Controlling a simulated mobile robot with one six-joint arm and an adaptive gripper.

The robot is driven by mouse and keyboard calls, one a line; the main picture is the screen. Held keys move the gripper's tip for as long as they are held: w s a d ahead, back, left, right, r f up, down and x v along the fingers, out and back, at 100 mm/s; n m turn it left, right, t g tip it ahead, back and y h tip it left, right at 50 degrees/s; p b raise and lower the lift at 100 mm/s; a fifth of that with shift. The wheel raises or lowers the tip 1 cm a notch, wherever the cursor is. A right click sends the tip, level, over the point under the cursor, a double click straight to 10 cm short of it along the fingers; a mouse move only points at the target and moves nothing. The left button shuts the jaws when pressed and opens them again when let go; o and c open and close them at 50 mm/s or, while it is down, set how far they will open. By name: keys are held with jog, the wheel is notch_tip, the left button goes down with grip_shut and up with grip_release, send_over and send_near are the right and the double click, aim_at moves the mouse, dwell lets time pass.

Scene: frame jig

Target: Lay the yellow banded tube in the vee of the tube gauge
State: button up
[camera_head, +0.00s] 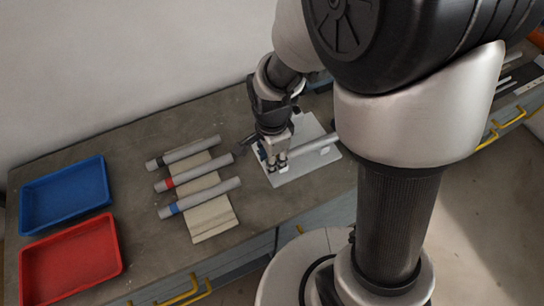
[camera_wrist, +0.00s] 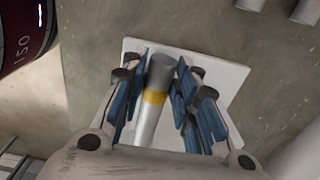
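The yellow banded tube is light grey with a dark end cap and a yellow band (camera_wrist: 155,97). In the head view its light body (camera_head: 320,145) stretches to the right from my gripper (camera_head: 275,162), over a white plate. In the wrist view the banded end sits between the blue-padded fingers of my gripper (camera_wrist: 161,88). The fingers are close on both sides of it; I cannot tell whether they press on it. The white plate (camera_head: 300,172), which looks like the base of the tube gauge, is under the tube. The vee itself is not clearly visible.
Three other tubes, with black (camera_head: 160,163), red (camera_head: 170,184) and blue (camera_head: 175,209) bands, lie across a beige rack (camera_head: 212,222). A blue tray (camera_head: 65,196) and a red tray (camera_head: 70,262) stand at the left. A dark labelled cylindrical object (camera_wrist: 22,30) shows in the wrist view.

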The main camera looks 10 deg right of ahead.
jog(key=o, duration=0.4)
jog(key=shift+s+f, duration=0.1)
jog(key=shift+f, duration=0.2)
jog(key=shift+c, duration=0.2)
jog(key=shift+r, duration=0.1)
jog(key=shift+r, duration=0.25)
notch_tip(320, 180, up, 12)
jog(key=shift+f, duration=0.25)
